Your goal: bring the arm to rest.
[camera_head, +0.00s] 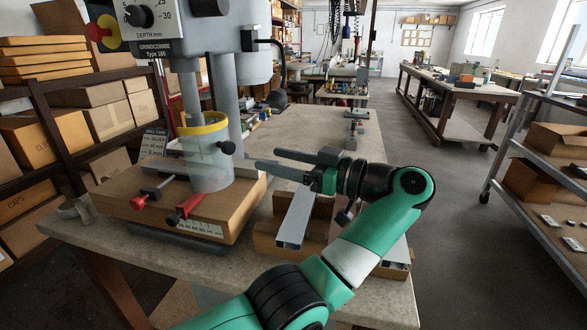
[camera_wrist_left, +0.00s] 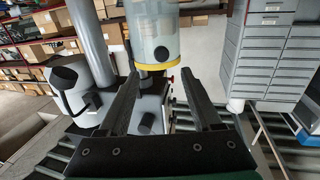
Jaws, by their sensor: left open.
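My left gripper (camera_head: 265,158) is open and empty, level above the bench and pointing left toward the drilling machine (camera_head: 228,95). My green and black left arm comes up from the bottom of the head view and bends at the elbow on the right. In the left wrist view the two dark jaws (camera_wrist_left: 162,98) stand wide apart. The machine's clear guard with its yellow ring (camera_wrist_left: 157,62) shows beyond them. A silver profile (camera_head: 296,217) lies below the gripper on wooden supports, partly hidden by my arm. My right gripper is not in view.
The machine's wooden table (camera_head: 112,192) carries red-handled clamps (camera_head: 185,208) at the left. Another wooden block with a profile end (camera_head: 398,262) sits at the bench's right edge. The bench top (camera_head: 290,125) is mostly clear farther back. A metal rack (camera_head: 530,150) stands at right.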

